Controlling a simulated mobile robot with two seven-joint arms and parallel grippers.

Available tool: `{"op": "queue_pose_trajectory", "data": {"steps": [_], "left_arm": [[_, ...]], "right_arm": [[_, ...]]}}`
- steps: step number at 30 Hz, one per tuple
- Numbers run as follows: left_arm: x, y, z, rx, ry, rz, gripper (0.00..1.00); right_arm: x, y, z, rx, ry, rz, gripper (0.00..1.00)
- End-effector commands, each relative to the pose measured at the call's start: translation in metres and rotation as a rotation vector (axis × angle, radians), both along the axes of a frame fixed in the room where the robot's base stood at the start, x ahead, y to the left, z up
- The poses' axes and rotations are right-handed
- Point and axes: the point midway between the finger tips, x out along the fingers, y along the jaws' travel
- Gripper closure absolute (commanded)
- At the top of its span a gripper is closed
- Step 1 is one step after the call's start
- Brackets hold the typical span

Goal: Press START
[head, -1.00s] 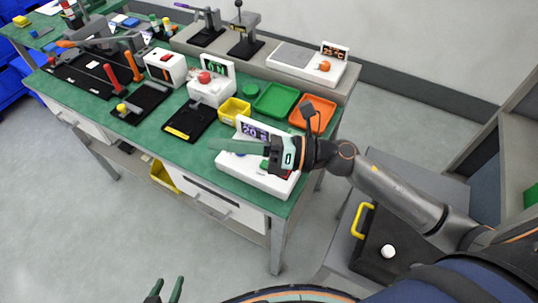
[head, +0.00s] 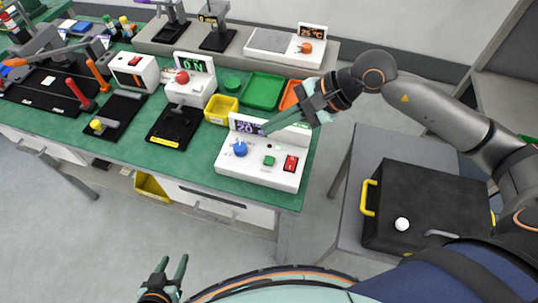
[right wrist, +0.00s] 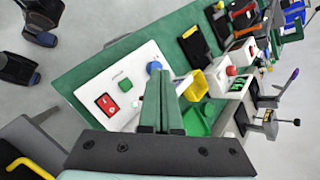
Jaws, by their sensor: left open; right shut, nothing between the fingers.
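A white control box (head: 256,177) stands at the near right corner of the green bench. Its top carries a blue knob (head: 240,149), a green button (head: 269,160) and a red rocker switch (head: 290,164). A display reading 20 (head: 245,127) stands at its back. I cannot read a START label. My right gripper (head: 267,128) is shut and empty, its fingertips over the back of the box in front of the display panel. In the right wrist view the green button (right wrist: 125,85) is clear of the fingers (right wrist: 160,78). My left gripper (head: 173,262) is open and empty, low in front of the bench.
A yellow bin (head: 220,110), a green tray (head: 263,91) and an orange tray (head: 290,96) sit behind the box. A white device with a red button (head: 183,77) stands further left. A black case (head: 410,212) with a yellow handle lies at the right.

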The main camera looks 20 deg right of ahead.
Motion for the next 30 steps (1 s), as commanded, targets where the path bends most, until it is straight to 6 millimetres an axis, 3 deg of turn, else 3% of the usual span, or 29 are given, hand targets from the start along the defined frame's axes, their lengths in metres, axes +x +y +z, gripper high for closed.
{"op": "queue_pose_trajectory", "data": {"steps": [17,30], "left_arm": [[0.000,0.000,-0.004,0.000,0.001,-0.001,0.50],[0.000,0.000,-0.034,0.000,0.001,-0.001,0.50]], "right_arm": [[0.001,-0.002,-0.006,-0.014,-0.008,0.003,1.00],[0.001,-0.002,-0.060,-0.013,-0.006,0.002,1.00]]}}
